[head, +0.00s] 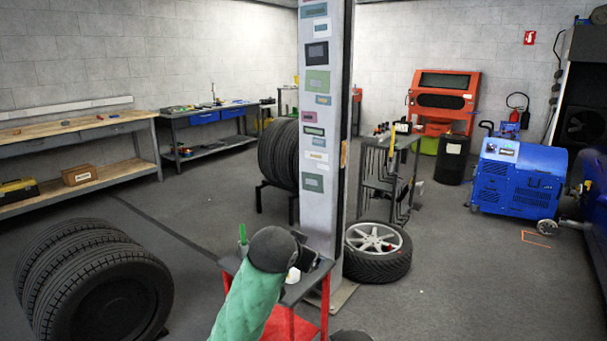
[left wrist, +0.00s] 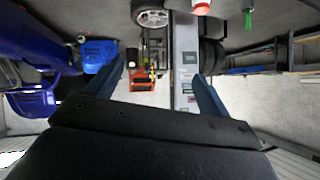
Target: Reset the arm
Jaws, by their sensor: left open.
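My left arm (head: 252,298), with a green sleeve, comes up from the bottom middle of the head view. Its dark wrist is over the red cart (head: 287,325). My left gripper (head: 318,262) is partly hidden behind the wrist there. In the left wrist view the left gripper (left wrist: 158,75) shows two blue fingers spread apart with nothing between them. That view is upside down. My right gripper is not in view.
A green-handled tool (head: 243,238) stands on the cart. Close behind is a grey post (head: 318,210), with a wheel (head: 378,250) lying beside it. Stacked tyres (head: 95,285) stand at left. A blue machine (head: 515,178) is at right. Floor between tyres and cart is clear.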

